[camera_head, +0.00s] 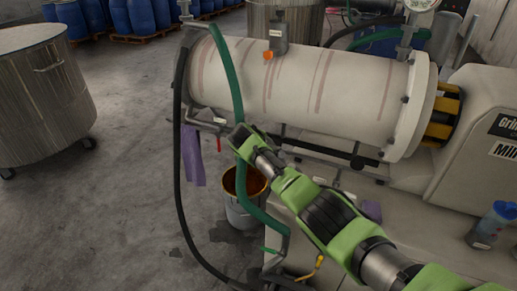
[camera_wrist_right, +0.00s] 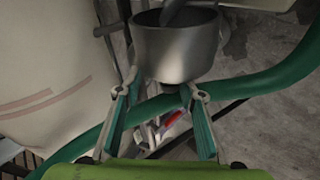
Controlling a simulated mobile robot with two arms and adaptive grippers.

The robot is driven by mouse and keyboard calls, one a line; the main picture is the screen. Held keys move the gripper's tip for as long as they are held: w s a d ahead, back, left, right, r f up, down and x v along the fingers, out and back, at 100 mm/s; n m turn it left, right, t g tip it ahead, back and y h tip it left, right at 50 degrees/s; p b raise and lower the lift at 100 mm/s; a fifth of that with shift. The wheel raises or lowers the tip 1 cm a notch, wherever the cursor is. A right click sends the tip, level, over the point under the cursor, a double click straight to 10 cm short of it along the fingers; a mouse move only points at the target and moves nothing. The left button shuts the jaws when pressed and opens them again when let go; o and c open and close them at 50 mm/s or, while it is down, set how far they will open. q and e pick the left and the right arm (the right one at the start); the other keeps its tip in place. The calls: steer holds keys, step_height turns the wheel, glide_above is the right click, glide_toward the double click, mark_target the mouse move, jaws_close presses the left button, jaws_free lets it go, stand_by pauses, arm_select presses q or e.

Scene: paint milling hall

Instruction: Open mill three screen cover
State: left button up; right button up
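The mill's pale horizontal cylinder (camera_head: 300,80) lies across the upper head view, with a flange (camera_head: 415,108) at its right end. The housing beside it (camera_head: 480,145) carries cut-off labels, so I cannot read the mill number. My right gripper (camera_head: 240,135) is below the cylinder's left part, near the green hose. In the right wrist view its two teal-padded fingers (camera_wrist_right: 164,90) are spread apart, with a metal cup-shaped part (camera_wrist_right: 175,48) just beyond the tips. I see nothing gripped. I cannot tell for certain which part is the screen cover. My left gripper is out of view.
A green hose (camera_head: 233,75) and a black hose (camera_head: 178,140) hang near the mill's left end. A bucket of brown liquid (camera_head: 243,212) stands below. A purple cloth (camera_head: 192,155) hangs nearby. A large metal vat (camera_head: 42,100) is at left; the floor between is clear.

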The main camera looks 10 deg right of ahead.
steer(key=shift+r, duration=0.1)
steer(key=v, duration=1.2)
